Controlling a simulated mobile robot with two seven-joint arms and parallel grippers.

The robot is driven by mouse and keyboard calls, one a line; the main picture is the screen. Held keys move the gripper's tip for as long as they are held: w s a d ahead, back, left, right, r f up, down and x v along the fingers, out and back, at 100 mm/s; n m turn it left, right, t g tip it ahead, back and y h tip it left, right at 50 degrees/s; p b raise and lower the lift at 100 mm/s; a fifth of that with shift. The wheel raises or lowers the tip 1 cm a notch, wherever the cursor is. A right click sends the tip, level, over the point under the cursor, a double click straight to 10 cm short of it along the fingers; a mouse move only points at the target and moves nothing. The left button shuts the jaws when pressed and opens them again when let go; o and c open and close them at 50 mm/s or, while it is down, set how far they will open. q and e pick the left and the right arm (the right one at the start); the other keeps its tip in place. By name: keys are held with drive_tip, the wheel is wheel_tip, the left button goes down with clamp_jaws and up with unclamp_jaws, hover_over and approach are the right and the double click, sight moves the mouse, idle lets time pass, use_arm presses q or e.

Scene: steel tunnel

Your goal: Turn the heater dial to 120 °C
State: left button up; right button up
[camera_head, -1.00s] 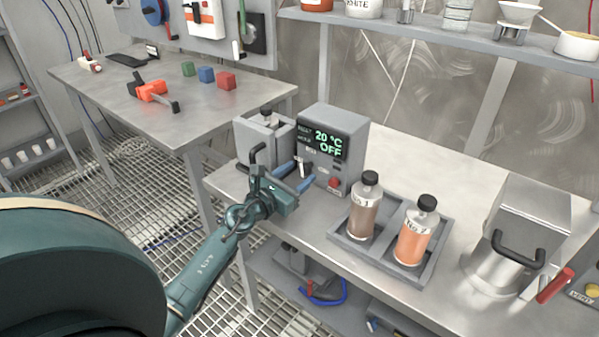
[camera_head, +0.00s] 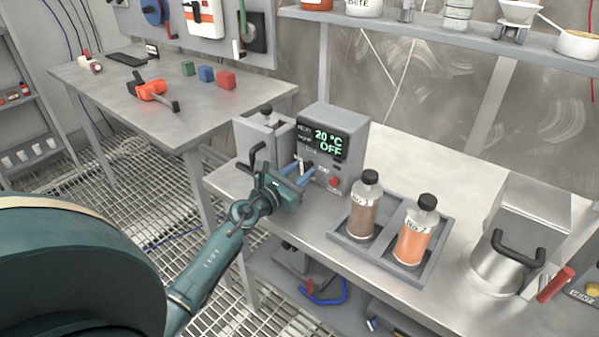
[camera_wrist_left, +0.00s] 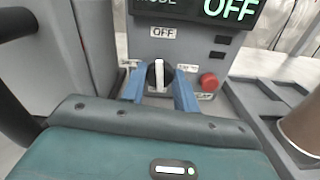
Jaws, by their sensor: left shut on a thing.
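The heater (camera_head: 352,141) is a grey box on the steel bench, with a green display (camera_head: 326,142) reading 20 °C and OFF. Its dial (camera_wrist_left: 160,74) is black with a white pointer, and the pointer stands upright toward the OFF label (camera_wrist_left: 163,33) in the left wrist view. My left gripper (camera_wrist_left: 159,82) has its blue fingers on both sides of the dial and is shut on it. In the head view the left gripper (camera_head: 302,173) is at the heater's front and partly covers the dial. My right gripper is not in view.
A red button (camera_wrist_left: 209,82) sits just right of the dial. A grey tray (camera_head: 436,262) with two capped bottles stands to the right on the bench. A steel container with a black handle (camera_head: 519,248) is farther right. A grey unit (camera_head: 252,137) stands left of the heater.

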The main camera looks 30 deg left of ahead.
use_arm(q)
drive_tip(key=shift+m, duration=0.8)
drive_tip(key=o, duration=1)
drive_tip(key=s, duration=0.4)
drive_tip(key=s+b, duration=0.1)
drive_tip(key=s, duration=0.3)
drive_tip(key=s+a, duration=0.1)
drive_tip(key=s, duration=0.3)
drive_tip(key=shift+f+b, duration=0.15)
drive_tip(key=shift+b, duration=0.2)
drive_tip(key=shift+s+r, duration=0.2)
drive_tip(key=shift+s, duration=0.35)
